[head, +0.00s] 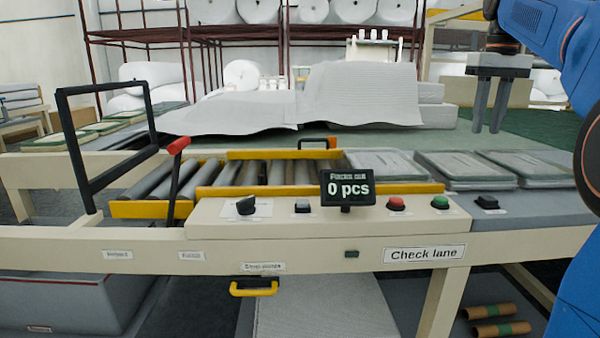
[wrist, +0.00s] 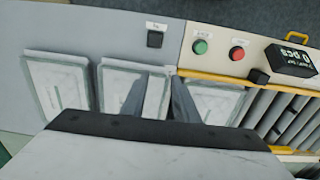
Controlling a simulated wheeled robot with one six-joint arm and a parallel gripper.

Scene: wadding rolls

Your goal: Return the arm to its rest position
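My gripper (head: 487,128) hangs at the upper right of the head view, at the end of my blue arm, with its fingers pointing down. It is above the right side of the bench. The two grey fingers stand apart with nothing visible between them. In the wrist view the fingers (wrist: 161,82) also show a gap, over the flat packs. Flat grey packs (head: 453,167) lie in a row on the bench under and beside the gripper, apart from it. They also show in the wrist view (wrist: 55,85).
A roller lane (head: 265,174) with yellow rails lies left of the packs. A display (head: 347,189) reading 0 pcs, a red button (head: 396,203) and a green button (head: 440,202) line the front. A black frame (head: 75,145) rises at left. White wadding (head: 360,95) lies behind.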

